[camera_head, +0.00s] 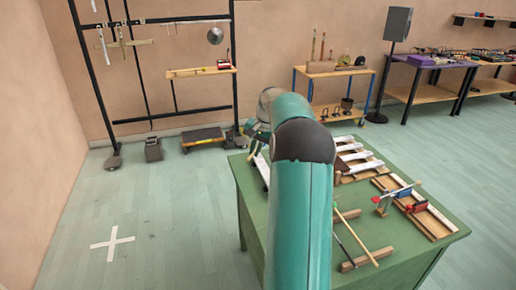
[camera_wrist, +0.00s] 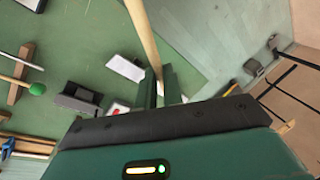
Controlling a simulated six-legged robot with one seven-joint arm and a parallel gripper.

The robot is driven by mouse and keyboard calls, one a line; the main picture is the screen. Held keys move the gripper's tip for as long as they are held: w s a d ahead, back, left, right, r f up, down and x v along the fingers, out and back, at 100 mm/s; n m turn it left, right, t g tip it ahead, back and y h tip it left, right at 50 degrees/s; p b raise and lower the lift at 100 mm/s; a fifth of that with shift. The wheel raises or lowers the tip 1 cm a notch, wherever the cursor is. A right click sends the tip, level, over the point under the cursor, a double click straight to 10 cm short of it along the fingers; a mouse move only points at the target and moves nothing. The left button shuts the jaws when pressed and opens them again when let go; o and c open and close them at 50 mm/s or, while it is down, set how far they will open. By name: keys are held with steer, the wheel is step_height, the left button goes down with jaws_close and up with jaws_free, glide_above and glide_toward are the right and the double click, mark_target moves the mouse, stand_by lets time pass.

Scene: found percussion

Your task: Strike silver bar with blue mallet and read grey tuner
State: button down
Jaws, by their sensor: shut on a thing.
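My gripper (camera_wrist: 160,88) is shut on a pale wooden stick (camera_wrist: 144,38), which runs up out of the wrist view. Its head is out of view, so its colour cannot be told. A small grey box (camera_wrist: 78,98), perhaps the grey tuner, sits on the green table left of the fingers. In the head view, my arm hides much of the table. Several pale silvery bars (camera_head: 357,156) lie on wooden supports at the table's back right. I cannot tell which one is the silver bar.
A green-headed mallet (camera_wrist: 37,88) rests on wood at left. A white card (camera_wrist: 125,67) lies near the stick. Red and blue pieces (camera_head: 412,207) stand on the right of the green table (camera_head: 425,248). A black rack (camera_head: 92,70) stands behind. Floor at left is clear.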

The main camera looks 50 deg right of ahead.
steer(key=shift+s+d+r, duration=0.25)
steer(key=shift+s+d, duration=0.05)
steer(key=shift+d, duration=0.05)
steer(key=shift+s, duration=0.1)
steer(key=shift+f, duration=2.45)
steer(key=shift+f, duration=0.1)
step_height(320, 180, down, 5)
steer(key=w+d+y, duration=0.1)
steer(key=d+y, duration=0.1)
steer(key=shift+m+g, duration=0.3)
steer(key=shift+g, duration=0.1)
steer(key=r, duration=0.6)
steer(key=shift+w+a, duration=0.1)
steer(key=shift+a, duration=0.1)
steer(key=shift+a+f, duration=0.1)
